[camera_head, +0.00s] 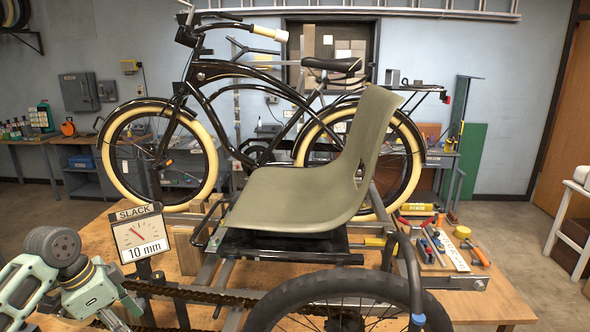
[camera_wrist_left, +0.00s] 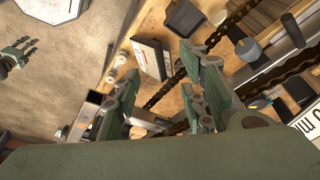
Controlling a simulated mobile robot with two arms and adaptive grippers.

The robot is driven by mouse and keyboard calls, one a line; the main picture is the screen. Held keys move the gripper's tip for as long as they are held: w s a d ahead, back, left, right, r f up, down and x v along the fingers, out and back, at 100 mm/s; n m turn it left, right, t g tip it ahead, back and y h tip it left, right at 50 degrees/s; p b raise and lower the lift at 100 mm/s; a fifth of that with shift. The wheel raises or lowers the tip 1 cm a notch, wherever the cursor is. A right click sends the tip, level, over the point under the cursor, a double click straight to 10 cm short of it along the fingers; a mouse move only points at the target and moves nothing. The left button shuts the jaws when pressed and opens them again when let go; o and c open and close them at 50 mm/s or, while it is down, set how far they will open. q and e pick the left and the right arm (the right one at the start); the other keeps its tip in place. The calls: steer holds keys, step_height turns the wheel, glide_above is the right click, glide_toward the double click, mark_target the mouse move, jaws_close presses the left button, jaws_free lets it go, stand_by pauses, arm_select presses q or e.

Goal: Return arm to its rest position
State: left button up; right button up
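My left arm comes in at the lower left of the head view, with its gripper (camera_head: 112,318) at the bottom edge, partly cut off. It is near the left end of the dark chain (camera_head: 200,296) and in front of the slack gauge (camera_head: 139,238). In the left wrist view the fingers of my left gripper (camera_wrist_left: 158,100) stand wide apart with green pads. Nothing is held between them; the chain (camera_wrist_left: 240,15) passes beyond. My right gripper does not show in the head view; a small hand with dark fingers (camera_wrist_left: 17,55) at the wrist view's left edge is probably it.
The trike frame with its grey-green seat (camera_head: 300,195) and black wheel (camera_head: 345,305) fills the middle. The gauge reads 10 mm. Tools lie on a board (camera_head: 462,262) at the right of the wooden table (camera_head: 490,305). Bare floor (camera_wrist_left: 40,105) is at the wrist view's left.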

arm_select(q)
steer(key=s+d+f+n, duration=0.2)
steer(key=s+d+f, duration=1.2)
steer(key=d+f, duration=0.25)
steer(key=s+n+t+y, duration=0.2)
steer(key=s+n, duration=0.5)
steer(key=s, duration=0.9)
step_height(320, 180, down, 32)
steer(key=s+g+b, duration=0.2)
steer(key=b, duration=0.3)
steer(key=s+a+f+m+g+b, duration=0.1)
steer(key=s+a+f+b, duration=0.2)
steer(key=s+f, duration=1.3)
step_height(320, 180, down, 3)
steer(key=shift+s+a+f+y, duration=0.1)
steer(key=shift+s+a+y, duration=0.1)
steer(key=shift+s+y, duration=0.1)
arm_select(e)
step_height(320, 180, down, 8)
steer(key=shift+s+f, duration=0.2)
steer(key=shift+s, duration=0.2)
